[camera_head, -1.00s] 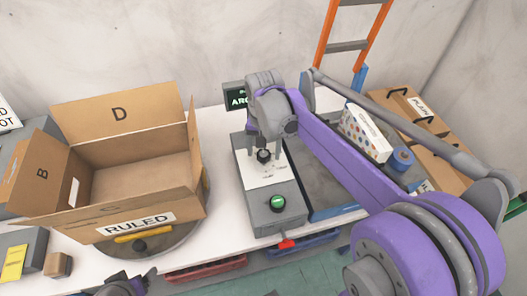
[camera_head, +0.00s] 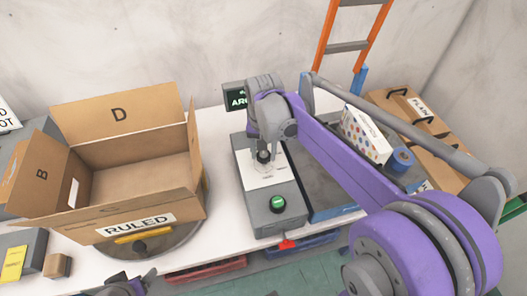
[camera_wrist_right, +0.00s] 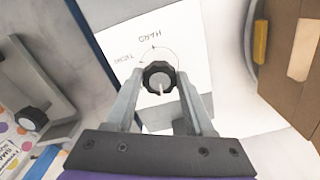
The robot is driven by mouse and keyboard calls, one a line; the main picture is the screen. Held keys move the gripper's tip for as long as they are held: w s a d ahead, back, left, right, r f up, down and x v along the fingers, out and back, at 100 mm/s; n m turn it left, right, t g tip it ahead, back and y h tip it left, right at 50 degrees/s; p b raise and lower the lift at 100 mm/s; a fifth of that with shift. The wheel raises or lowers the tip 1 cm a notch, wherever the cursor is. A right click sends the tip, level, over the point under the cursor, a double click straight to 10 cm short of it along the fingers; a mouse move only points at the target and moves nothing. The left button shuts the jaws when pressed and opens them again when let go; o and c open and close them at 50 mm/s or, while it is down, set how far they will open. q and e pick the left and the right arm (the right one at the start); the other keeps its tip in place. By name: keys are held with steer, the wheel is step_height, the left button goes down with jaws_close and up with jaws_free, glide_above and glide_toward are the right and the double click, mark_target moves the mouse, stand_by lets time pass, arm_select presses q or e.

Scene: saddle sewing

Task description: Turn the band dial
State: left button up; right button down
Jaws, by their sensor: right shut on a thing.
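The band dial is a black ribbed knob with a pale pointer line (camera_wrist_right: 158,77), on a white printed plate (camera_wrist_right: 175,35) with a curved scale. In the head view the dial (camera_head: 263,157) sits on a grey control box (camera_head: 257,216). My right gripper (camera_wrist_right: 161,88) is shut on the dial, one finger on each side of it. It comes down from above in the head view (camera_head: 263,154). The pointer points toward the gripper's base in the wrist view. Part of my left arm (camera_head: 126,287) shows at the bottom edge; its jaws are not clear.
A large open carton (camera_head: 135,222) stands on a turntable at left. A dotted white box (camera_head: 365,135) and blue roll (camera_head: 401,159) lie at right.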

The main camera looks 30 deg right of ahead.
mark_target(264, 156)
steer(key=shift+n, duration=1)
steer(key=shift+c, duration=1.3)
jaws_free()
steer(key=shift+r, duration=0.1)
step_height(264, 156, up, 11)
steer(key=shift+p, duration=0.35)
steer(key=shift+f, duration=0.2)
